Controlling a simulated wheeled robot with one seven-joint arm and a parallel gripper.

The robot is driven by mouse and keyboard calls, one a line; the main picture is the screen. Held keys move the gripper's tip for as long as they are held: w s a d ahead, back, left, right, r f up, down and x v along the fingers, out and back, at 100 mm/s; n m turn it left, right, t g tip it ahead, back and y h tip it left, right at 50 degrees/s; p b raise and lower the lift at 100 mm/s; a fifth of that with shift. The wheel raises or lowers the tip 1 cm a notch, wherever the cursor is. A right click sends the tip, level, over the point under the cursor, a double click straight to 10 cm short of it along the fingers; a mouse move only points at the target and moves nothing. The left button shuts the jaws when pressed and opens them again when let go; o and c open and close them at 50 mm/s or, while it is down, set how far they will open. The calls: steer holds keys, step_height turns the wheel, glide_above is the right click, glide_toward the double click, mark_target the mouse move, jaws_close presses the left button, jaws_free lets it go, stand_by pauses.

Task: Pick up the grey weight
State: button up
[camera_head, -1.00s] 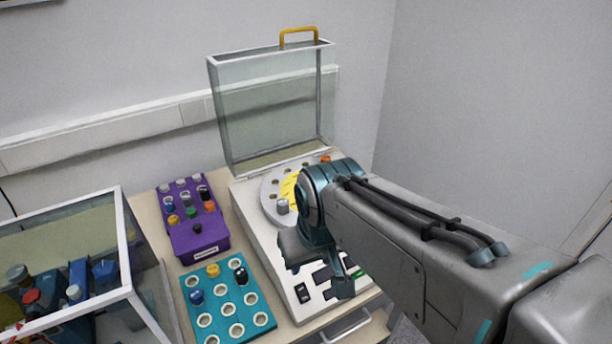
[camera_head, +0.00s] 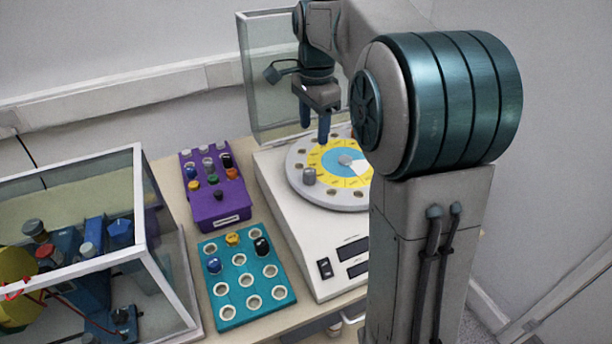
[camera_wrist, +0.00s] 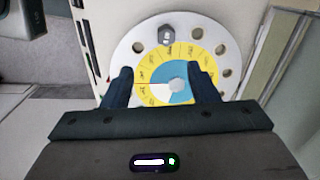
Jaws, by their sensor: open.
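The grey weight (camera_head: 309,177) stands upright in a hole near the front-left rim of the round disc (camera_head: 349,198) on the white machine. The disc has a yellow and blue centre. In the wrist view the weight (camera_wrist: 166,35) sits at the disc's top edge, beyond my fingertips. My gripper (camera_head: 315,122) hangs pointing down over the back part of the disc, behind the weight. In the wrist view my gripper (camera_wrist: 161,72) is open, with nothing between its fingers but the disc below. Part of the disc is hidden by my arm.
The machine's clear lid (camera_head: 268,80) stands raised behind the disc. A purple rack (camera_head: 217,207) and a teal rack (camera_head: 252,297) with several coloured weights lie to the left. A clear case (camera_head: 165,240) stands at far left. My arm blocks the right side.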

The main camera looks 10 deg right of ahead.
steer(key=w+m, duration=0.1)
steer(key=w, duration=0.1)
glide_above(310, 171)
steer(key=f, duration=0.9)
steer(key=shift+w+d, duration=0.1)
steer(key=shift+w, duration=0.15)
steer(key=shift+s+f, duration=0.15)
steer(key=shift+f, duration=1.2)
steer(key=shift+s+f, duration=0.1)
steer(key=shift+f, duration=1.25)
steer(key=c, duration=1)
